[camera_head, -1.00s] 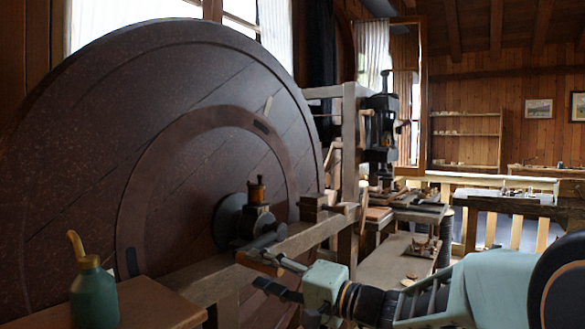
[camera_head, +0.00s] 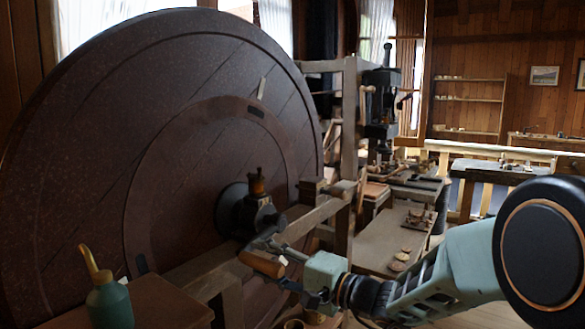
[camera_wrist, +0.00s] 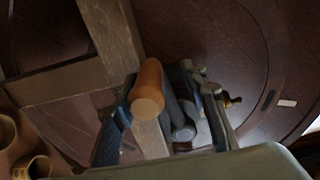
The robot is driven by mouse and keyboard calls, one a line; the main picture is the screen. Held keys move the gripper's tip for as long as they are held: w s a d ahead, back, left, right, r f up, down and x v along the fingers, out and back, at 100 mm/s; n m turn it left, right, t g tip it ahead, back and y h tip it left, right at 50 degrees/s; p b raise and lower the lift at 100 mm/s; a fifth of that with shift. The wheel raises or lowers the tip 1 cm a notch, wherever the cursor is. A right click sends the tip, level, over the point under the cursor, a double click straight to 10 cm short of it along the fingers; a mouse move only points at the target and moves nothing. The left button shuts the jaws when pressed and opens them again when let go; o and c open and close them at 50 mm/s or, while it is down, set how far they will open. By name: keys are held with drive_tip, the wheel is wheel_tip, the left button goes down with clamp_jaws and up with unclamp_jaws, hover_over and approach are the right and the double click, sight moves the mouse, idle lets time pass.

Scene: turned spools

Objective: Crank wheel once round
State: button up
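The large dark brown wheel (camera_head: 180,110) stands upright at the left in the head view. Its dark hub (camera_head: 235,212) carries a crank with a wooden handle (camera_head: 262,264) at the lower right. My gripper (camera_head: 284,262) reaches it from the right. In the wrist view, my gripper (camera_wrist: 168,92) is open, with one finger on either side of the wooden handle (camera_wrist: 148,100). The handle lies closer to the left finger. A dark crank part (camera_wrist: 178,118) also shows between the fingers. Whether a finger touches the handle is unclear.
A wooden beam (camera_head: 205,277) runs beside the wheel under the hub. A green bottle (camera_head: 110,303) with a yellow spout stands on a brown stand at lower left. A bench (camera_head: 385,238) with small pieces is behind my arm. Round wooden containers (camera_wrist: 38,168) show at lower left in the wrist view.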

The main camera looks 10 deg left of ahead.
drive_tip(key=r+p, duration=0.2)
drive_tip(key=r+m+p, duration=0.1)
drive_tip(key=shift+a+r, duration=0.1)
drive_tip(key=shift+a, duration=0.15)
drive_tip(key=w+d+r+m+p, duration=0.4)
drive_tip(key=w+r+m+p, duration=0.5)
drive_tip(key=p, duration=1)
drive_tip(key=shift+w+d+r+m, duration=0.15)
drive_tip(key=shift+r+m, duration=1.55)
drive_tip(key=shift+m, duration=0.7)
drive_tip(key=v, duration=1.1)
